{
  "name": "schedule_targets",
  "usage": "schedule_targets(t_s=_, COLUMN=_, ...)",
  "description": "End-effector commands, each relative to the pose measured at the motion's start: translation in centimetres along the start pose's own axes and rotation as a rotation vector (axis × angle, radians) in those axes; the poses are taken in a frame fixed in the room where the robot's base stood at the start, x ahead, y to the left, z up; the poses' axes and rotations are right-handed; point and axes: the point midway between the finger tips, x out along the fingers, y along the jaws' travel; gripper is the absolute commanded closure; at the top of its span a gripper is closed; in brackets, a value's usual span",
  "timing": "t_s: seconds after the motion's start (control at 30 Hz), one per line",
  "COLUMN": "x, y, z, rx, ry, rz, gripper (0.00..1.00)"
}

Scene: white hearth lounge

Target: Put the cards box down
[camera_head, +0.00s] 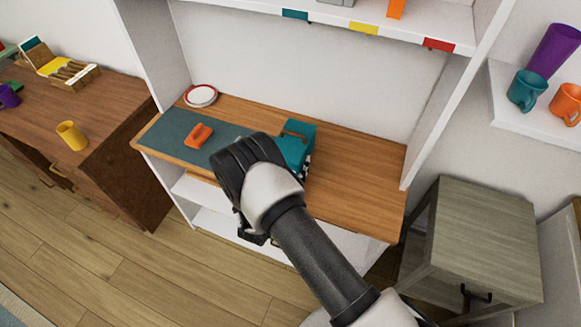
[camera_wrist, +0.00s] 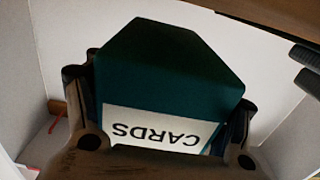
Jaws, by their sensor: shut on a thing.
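The cards box (camera_wrist: 165,75) is dark teal with a white label that reads CARDS upside down in the wrist view. My gripper (camera_wrist: 165,150) is shut on it, with a finger on each side. In the head view my wrist and arm hide most of the gripper, at the front edge of the wooden desk top (camera_head: 360,175). A teal box-like thing (camera_head: 297,145) shows just behind my wrist there. I cannot tell whether it is the held box or another thing. What lies directly under the held box is hidden.
A dark teal mat (camera_head: 172,135) with an orange object (camera_head: 199,135) covers the desk's left part. A red-rimmed white round thing (camera_head: 201,95) stands at the back left. The desk's right part is bare. White uprights flank it, and a shelf (camera_head: 400,30) hangs above.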

Motion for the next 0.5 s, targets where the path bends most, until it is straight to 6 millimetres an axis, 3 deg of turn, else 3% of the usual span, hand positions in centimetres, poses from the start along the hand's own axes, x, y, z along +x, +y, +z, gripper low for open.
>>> schedule_targets(t_s=0.17, x=0.0, y=0.0, z=3.0, rx=0.0, ry=0.001, rz=0.0, gripper=0.53)
schedule_targets(t_s=0.5, x=0.0, y=0.0, z=3.2, rx=0.0, ry=0.001, rz=0.0, gripper=0.53)
